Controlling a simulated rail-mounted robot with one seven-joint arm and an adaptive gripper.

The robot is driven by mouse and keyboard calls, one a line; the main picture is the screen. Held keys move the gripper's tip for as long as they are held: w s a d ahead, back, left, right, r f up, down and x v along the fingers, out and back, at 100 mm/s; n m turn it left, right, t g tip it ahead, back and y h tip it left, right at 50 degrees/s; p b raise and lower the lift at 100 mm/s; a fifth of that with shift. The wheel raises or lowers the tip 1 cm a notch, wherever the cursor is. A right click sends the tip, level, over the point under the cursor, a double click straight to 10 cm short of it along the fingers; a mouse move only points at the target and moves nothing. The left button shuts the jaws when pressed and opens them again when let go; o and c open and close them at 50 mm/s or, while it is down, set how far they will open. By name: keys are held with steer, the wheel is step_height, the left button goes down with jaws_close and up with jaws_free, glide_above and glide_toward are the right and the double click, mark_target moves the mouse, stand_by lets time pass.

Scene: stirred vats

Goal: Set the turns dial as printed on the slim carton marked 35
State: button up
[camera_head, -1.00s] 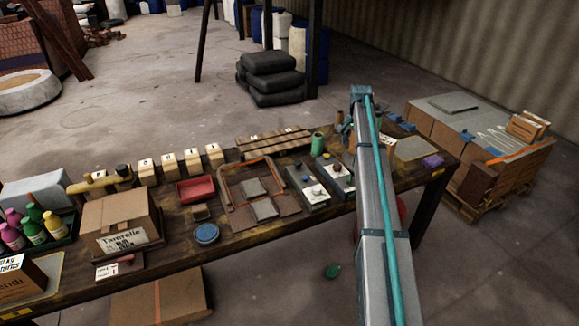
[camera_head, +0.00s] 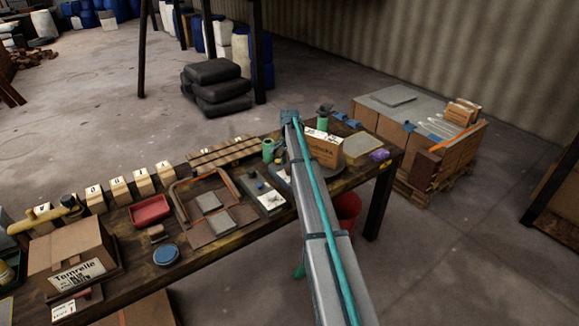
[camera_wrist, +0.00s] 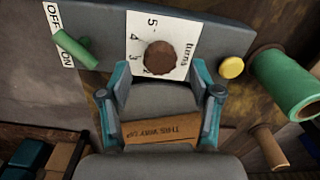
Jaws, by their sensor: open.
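In the wrist view, the turns dial is a brown round knob (camera_wrist: 159,60) on a white plate (camera_wrist: 136,22) printed "turns", with the numbers 5, 4, 3 and 2 visible. My gripper (camera_wrist: 160,78) is open, its two teal fingers apart on either side just below the knob. I cannot tell whether they touch anything. In the head view my gripper is hidden behind my arm. A brown carton (camera_head: 322,150) with a white label stands on the bench right of my arm; its print is too small to read. I cannot identify a carton marked 35.
Beside the dial are a green OFF/ON lever (camera_wrist: 76,50), a yellow button (camera_wrist: 232,67) and a green cylinder (camera_wrist: 286,82). A carton printed "THIS WAY UP" (camera_wrist: 165,131) shows between the fingers. The bench also holds a Tamrelle carton (camera_head: 62,250) and a red tray (camera_head: 151,211).

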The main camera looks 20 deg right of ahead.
steer(key=shift+f, duration=1.2)
steer(key=c, duration=1.1)
